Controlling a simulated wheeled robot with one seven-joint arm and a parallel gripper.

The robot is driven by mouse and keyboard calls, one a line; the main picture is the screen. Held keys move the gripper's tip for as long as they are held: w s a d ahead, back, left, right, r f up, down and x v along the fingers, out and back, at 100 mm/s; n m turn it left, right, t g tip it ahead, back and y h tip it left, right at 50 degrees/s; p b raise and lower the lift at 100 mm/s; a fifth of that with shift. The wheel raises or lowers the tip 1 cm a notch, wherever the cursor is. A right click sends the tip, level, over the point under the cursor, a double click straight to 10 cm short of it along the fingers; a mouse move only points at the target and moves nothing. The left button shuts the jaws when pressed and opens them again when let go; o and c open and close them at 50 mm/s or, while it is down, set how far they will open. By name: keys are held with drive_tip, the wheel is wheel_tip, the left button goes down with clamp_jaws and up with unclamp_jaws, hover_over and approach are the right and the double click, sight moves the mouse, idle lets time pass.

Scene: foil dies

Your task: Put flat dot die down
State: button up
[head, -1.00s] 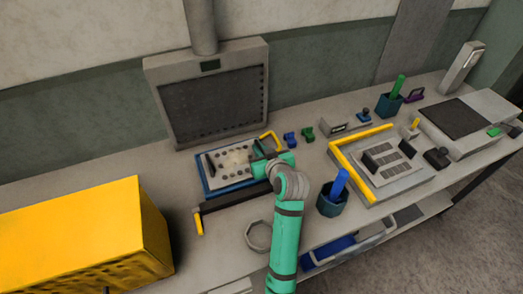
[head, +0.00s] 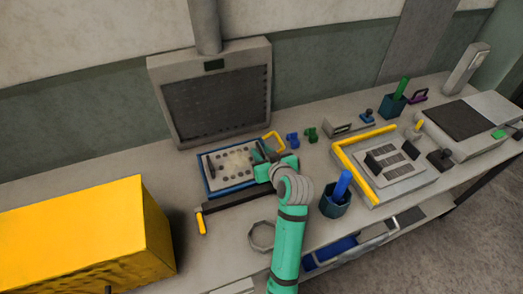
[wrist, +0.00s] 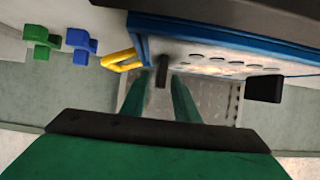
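The flat dot die seems to be the pale plate with rows of grey dots (head: 226,178), lying in a blue-framed tray (head: 206,184) before the press; it also shows in the wrist view (wrist: 205,60). A dark upright grip (head: 211,165) stands at its left end. A second dark grip (wrist: 163,72) is at its other end. My gripper (wrist: 160,82) is open, its two green fingers on either side of this second grip, with gaps showing. In the head view my gripper (head: 268,162) is at the plate's right end.
A grey press (head: 215,95) stands behind. A dark bar with a yellow handle (head: 202,223) lies in front. Blue (head: 292,140) and green (head: 311,134) small pieces, a blue cup (head: 336,203) and a yellow-edged fixture (head: 362,180) are to the right. A yellow box (head: 80,235) fills the left.

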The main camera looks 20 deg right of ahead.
drive_tip(key=shift+v, duration=5.25)
drive_tip(key=shift+f, duration=0.1)
